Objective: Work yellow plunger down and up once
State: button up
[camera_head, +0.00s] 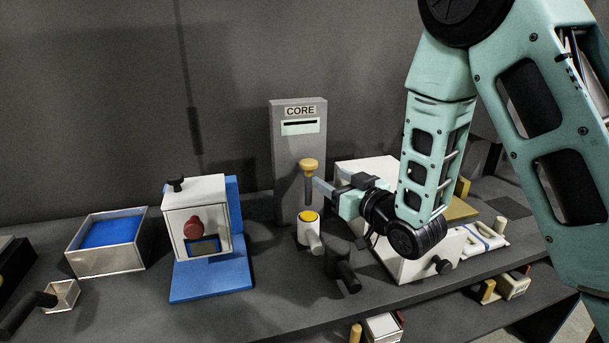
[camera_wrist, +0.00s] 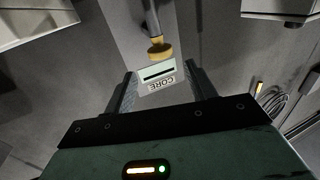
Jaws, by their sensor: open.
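The yellow plunger (camera_head: 308,165) has a round yellow knob on a grey shaft. It stands raised and upright above a white cup (camera_head: 310,233) with a yellow inner top, in front of the grey CORE post (camera_head: 299,145). My gripper (camera_head: 331,182) is open and empty, just right of the plunger at about shaft height. In the wrist view the knob (camera_wrist: 160,50) shows beyond the open fingertips (camera_wrist: 160,80), roughly centred between them. The knob is not between the fingers. Whether a fingertip touches the shaft cannot be told.
A white box (camera_head: 410,263) with a dark knob lies under my arm on the right. A blue-based white unit (camera_head: 197,222) with a red knob stands left. A blue-lined tray (camera_head: 107,244) is further left.

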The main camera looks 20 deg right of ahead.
aim_at(304, 162)
jog(key=p+x, duration=0.4)
jog(key=x, duration=0.6)
jog(key=shift+w, duration=0.1)
jog(key=shift+w+a, duration=0.25)
jog(key=shift+w, duration=0.45)
jog(key=shift+c, duration=0.4)
